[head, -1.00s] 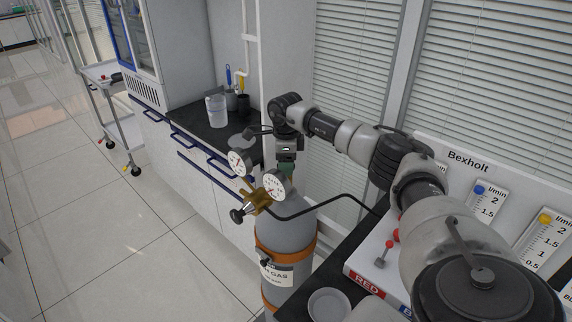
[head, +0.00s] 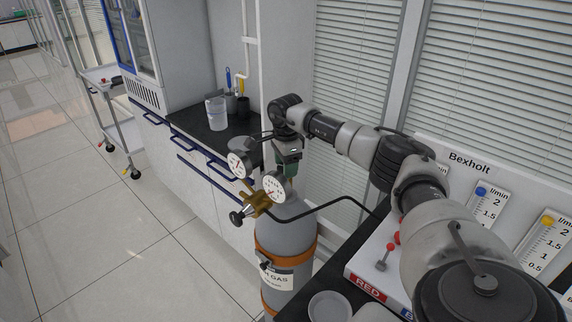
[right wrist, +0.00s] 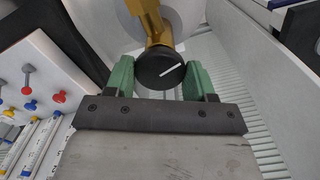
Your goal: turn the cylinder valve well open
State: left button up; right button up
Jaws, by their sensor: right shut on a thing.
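The grey gas cylinder (head: 284,232) stands upright with an orange band, a label, and a brass regulator (head: 258,200) with two round gauges near its top. My right gripper (head: 287,168) points down at the cylinder's top from above. In the right wrist view, its green fingers (right wrist: 161,78) sit on either side of the round black valve knob (right wrist: 160,68), shut on it. The knob has a white line, slanting up to the right in that view, and a brass body (right wrist: 152,22) beyond it. The head view hides the knob behind the gripper. My left gripper is not in view.
A black hose (head: 335,203) runs from the regulator to the right, under my right arm. A bench with a flow panel (head: 475,172) and red valves (head: 393,240) stands at right. A dark counter (head: 205,142) with a jug (head: 217,114) lies behind. Floor at left is clear.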

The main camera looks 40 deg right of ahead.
jog(key=shift+r, duration=0.1)
jog(key=o, duration=0.9)
notch_tip(320, 180, up, 11)
jog(key=b, duration=0.2)
dwell(0.3)
